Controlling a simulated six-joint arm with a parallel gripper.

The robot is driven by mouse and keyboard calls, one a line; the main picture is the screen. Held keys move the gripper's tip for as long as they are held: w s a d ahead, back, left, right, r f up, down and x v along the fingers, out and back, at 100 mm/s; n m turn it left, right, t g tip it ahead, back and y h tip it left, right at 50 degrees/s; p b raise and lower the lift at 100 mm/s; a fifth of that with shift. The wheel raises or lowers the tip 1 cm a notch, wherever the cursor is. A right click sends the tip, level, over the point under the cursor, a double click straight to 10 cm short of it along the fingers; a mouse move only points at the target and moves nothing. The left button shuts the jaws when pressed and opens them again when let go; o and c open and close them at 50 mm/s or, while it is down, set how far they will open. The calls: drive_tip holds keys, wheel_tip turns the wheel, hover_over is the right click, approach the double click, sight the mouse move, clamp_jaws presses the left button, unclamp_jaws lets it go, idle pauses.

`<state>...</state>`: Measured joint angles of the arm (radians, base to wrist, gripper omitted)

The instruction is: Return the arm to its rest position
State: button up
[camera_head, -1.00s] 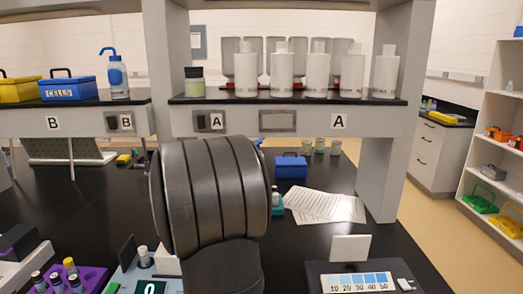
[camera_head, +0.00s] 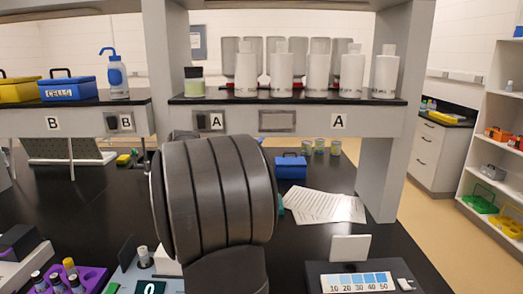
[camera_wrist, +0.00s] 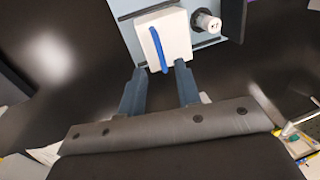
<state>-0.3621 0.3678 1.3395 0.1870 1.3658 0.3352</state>
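My gripper (camera_wrist: 158,78) shows in the wrist view, with its two blue-grey fingers spread apart and nothing held between them. Just beyond the fingertips is a white block with a blue strip (camera_wrist: 171,38) on a blue-grey device; I cannot tell how far below the fingers it is. A white-capped vial (camera_wrist: 206,22) stands in the same device, to the right of the block. In the head view my dark arm fills the middle and hides my gripper.
A scale-like device (camera_head: 362,282) stands at front right. Papers (camera_head: 322,206) and a blue box (camera_head: 291,167) lie behind. The bottle shelf (camera_head: 290,100) spans above the bench.

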wheel_tip(320, 180, up, 12)
drive_tip(key=d, duration=0.2)
drive_tip(key=a+f, duration=0.1)
drive_tip(key=f, duration=0.4)
drive_tip(key=a+f, duration=0.1)
drive_tip(key=f, duration=0.5)
drive_tip(key=a+f, duration=0.1)
drive_tip(key=f, duration=0.5)
drive_tip(key=shift+a+f, duration=0.15)
drive_tip(key=shift+a, duration=0.1)
drive_tip(key=a, duration=0.9)
drive_tip(key=d+r, duration=0.3)
drive_tip(key=r, duration=1.4)
drive_tip(key=s+r+t, duration=0.1)
drive_tip(key=s+t, duration=0.2)
drive_tip(key=s, duration=0.4)
drive_tip(key=shift+s+d+r+t, duration=0.2)
drive_tip(key=shift+d+r+t, duration=0.05)
drive_tip(key=shift+r+t, duration=0.15)
drive_tip(key=shift+c, duration=0.4)
